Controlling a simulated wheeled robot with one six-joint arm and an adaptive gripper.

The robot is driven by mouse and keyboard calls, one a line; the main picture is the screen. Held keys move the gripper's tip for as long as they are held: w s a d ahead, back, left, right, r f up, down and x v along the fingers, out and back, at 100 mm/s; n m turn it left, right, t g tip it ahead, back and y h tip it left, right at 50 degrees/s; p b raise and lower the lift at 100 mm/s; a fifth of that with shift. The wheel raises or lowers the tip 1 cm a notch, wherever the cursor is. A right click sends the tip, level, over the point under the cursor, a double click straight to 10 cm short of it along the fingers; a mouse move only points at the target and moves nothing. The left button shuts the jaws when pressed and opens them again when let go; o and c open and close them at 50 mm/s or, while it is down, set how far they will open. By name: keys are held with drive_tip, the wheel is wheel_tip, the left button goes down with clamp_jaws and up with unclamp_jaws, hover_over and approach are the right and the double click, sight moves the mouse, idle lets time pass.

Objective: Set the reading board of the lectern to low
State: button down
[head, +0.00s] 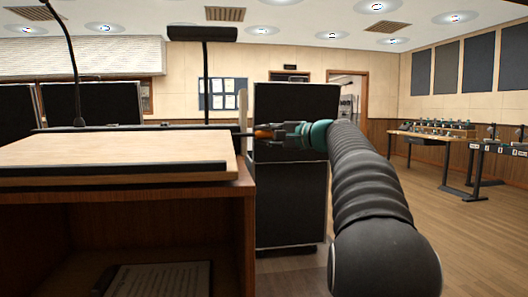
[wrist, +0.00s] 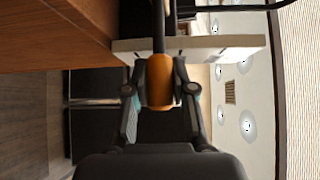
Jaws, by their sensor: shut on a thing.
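The wooden lectern (head: 252,235) fills the left of the head view. Its pale reading board (head: 115,150) with a dark front edge lies on top, looking close to flat. An orange grip (head: 262,134) on a dark stem sticks out at the lectern's right side. In the wrist view the orange grip (wrist: 160,82) sits between my fingers, its stem (wrist: 158,28) running up past a pale strip (wrist: 222,46). My gripper (head: 277,132) is shut on the orange grip; it also shows in the wrist view (wrist: 161,75). Where the stem joins the lectern is hidden.
A dark cabinet (head: 290,205) stands behind my gripper. A paper sheet (head: 160,279) lies in the lectern's lower shelf. A thin gooseneck (head: 75,65) rises behind the board. Tables with equipment (head: 445,135) stand at the far right. The floor (head: 460,235) at right is clear.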

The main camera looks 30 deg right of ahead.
drive_tip(key=shift+s+r+n+t, duration=0.2)
drive_tip(key=shift+r+n+t, duration=0.1)
drive_tip(key=shift+r, duration=0.65)
drive_tip(key=c, duration=0.9)
unclamp_jaws()
drive_tip(key=shift+c, duration=0.2)
drive_tip(key=v, duration=1.2)
